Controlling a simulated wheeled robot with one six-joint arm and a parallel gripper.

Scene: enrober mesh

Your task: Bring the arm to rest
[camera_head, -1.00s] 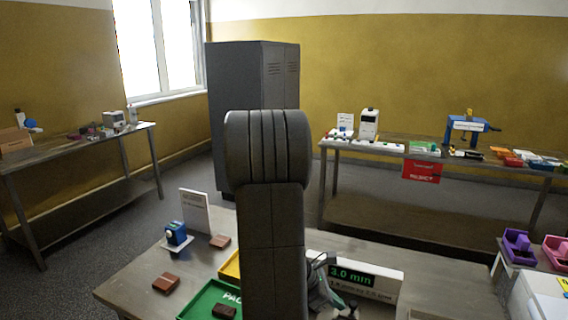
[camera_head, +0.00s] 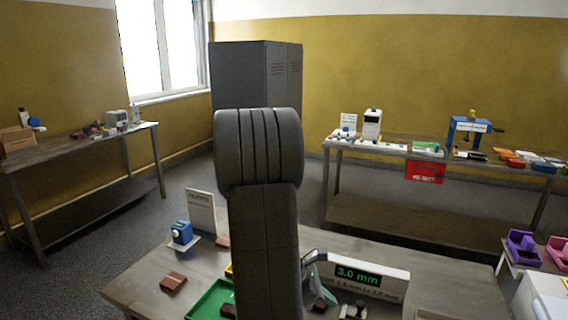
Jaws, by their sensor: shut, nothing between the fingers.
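My arm (camera_head: 263,220) stands upright in the middle of the view, its dark grey links rising in front of the near table. My gripper cannot be made out; the arm link and the lower picture edge hide that area. The near steel table (camera_head: 420,262) lies beneath and behind the arm. On it is a white gauge box (camera_head: 395,285) with a green display reading 3.0 mm. A green tray (camera_head: 207,298) is partly hidden behind the arm, with a brown block (camera_head: 228,310) in it.
A brown block (camera_head: 173,282), a blue device (camera_head: 181,232) and a white sign (camera_head: 201,210) stand left on the near table. Side benches (camera_head: 85,143) and (camera_head: 395,150) line the walls. A grey cabinet (camera_head: 250,80) stands behind. Purple (camera_head: 521,245) and pink bins are at right.

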